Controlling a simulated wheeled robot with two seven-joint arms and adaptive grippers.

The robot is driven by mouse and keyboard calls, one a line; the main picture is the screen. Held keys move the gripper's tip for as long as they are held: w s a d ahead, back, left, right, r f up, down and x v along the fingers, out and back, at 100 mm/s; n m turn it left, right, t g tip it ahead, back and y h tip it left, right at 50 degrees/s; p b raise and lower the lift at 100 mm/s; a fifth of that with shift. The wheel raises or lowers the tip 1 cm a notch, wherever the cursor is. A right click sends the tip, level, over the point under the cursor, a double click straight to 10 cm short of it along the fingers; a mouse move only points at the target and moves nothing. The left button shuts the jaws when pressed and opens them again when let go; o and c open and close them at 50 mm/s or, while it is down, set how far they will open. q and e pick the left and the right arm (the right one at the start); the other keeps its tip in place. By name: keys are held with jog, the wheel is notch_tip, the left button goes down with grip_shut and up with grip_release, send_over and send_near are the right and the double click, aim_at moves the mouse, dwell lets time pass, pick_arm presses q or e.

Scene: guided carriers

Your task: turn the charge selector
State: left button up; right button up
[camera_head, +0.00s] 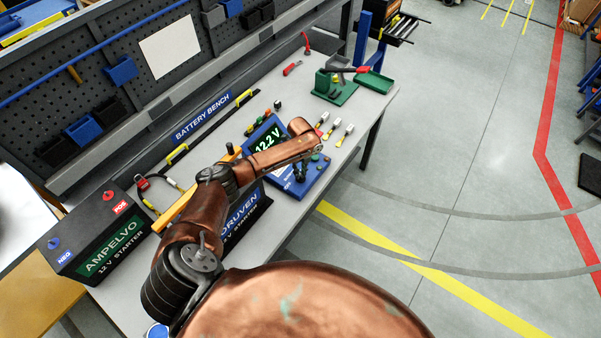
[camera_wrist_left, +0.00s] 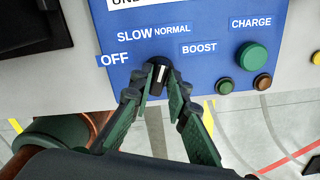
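The charge selector (camera_wrist_left: 159,76) is a black knob with a white pointer mark on the blue charger panel (camera_wrist_left: 215,70). Labels OFF, SLOW, NORMAL and BOOST curve around it. The pointer aims upward, roughly toward NORMAL. My left gripper (camera_wrist_left: 160,84) has its green fingers on both sides of the knob, seemingly closed against it. In the head view, the charger (camera_head: 259,136) stands on the bench with its display reading 12.2 V. My left gripper (camera_head: 301,168) reaches down to its lower panel there, and my arm hides part of it. My right gripper is out of view.
A green CHARGE button (camera_wrist_left: 251,56) and smaller green and brown buttons lie right of the selector. Two batteries, AMPELVO (camera_head: 105,240) and one partly hidden by my arm (camera_head: 243,215), stand on the bench. Several clamps, tools and a green tray (camera_head: 374,82) lie farther back.

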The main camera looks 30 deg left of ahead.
aim_at(301, 174)
pick_arm(q)
jog(key=o, duration=0.3)
notch_tip(301, 174, up, 12)
dwell(0.6)
jog(key=shift+f, duration=0.1)
dwell(0.3)
